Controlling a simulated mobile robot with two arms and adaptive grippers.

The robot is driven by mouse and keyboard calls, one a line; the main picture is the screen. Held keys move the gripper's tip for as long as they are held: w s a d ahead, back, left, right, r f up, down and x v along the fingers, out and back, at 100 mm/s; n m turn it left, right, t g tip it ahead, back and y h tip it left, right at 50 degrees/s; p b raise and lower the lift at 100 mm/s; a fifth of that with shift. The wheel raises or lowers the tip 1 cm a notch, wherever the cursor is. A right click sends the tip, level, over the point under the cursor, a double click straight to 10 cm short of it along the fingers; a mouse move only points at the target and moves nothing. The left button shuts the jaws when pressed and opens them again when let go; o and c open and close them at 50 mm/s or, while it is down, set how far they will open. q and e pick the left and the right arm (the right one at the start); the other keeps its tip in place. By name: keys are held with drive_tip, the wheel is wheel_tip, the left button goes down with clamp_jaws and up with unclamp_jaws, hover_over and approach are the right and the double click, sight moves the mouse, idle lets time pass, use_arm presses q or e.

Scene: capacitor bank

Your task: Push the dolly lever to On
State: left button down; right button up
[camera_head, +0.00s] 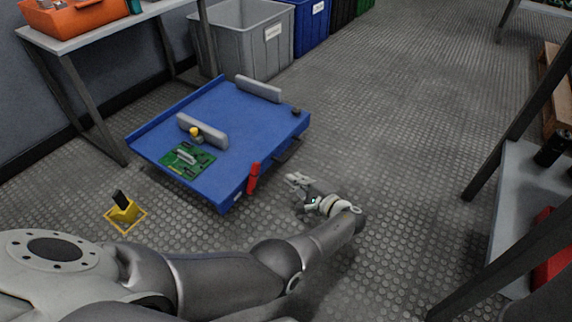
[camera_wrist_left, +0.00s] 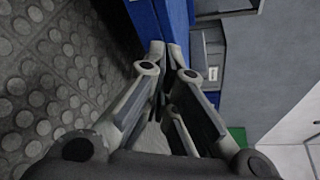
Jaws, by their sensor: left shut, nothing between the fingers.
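The blue dolly (camera_head: 234,126) stands on the floor in the middle of the head view. Its red lever (camera_head: 253,178) is at the near right corner and stands roughly upright, leaning slightly. My left gripper (camera_head: 290,180) is shut and empty, low over the floor just right of the lever, with a small gap between them. In the left wrist view my gripper (camera_wrist_left: 171,52) has its fingertips together, with a blue part of the dolly (camera_wrist_left: 173,14) beyond them. I cannot make out the lever in that view. My right gripper is not in view.
A green circuit board (camera_head: 188,160) and a grey bar (camera_head: 203,131) lie on the dolly. Grey (camera_head: 252,48) and blue bins stand behind. A shelf is at right. Floor right of the dolly is clear.

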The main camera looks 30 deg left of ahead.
sight(253, 178)
use_arm(q)
drive_tip(key=shift+s+d+f+m, duration=0.15)
drive_tip(key=shift+s+d+m, duration=0.15)
drive_tip(key=shift+s, duration=0.05)
drive_tip(key=b+x, duration=0.3)
drive_tip(key=x, duration=0.7)
drive_tip(key=shift+a+b, duration=0.2)
drive_tip(key=shift+b, duration=0.1)
drive_tip(key=s+r+p, duration=0.1)
drive_tip(key=p, duration=0.2)
drive_tip(key=shift+s+r, duration=0.3)
drive_tip(key=shift+r, duration=0.05)
drive_tip(key=shift+s+r+p, duration=0.15)
drive_tip(key=shift+s+p, duration=0.35)
drive_tip(key=shift+s, duration=0.05)
drive_tip(key=shift+s+r, duration=0.15)
drive_tip(key=shift+s, duration=0.25)
drive_tip(key=shift+s+a+p, duration=0.1)
drive_tip(key=shift+a+p, duration=0.05)
drive_tip(key=shift+p, duration=0.15)
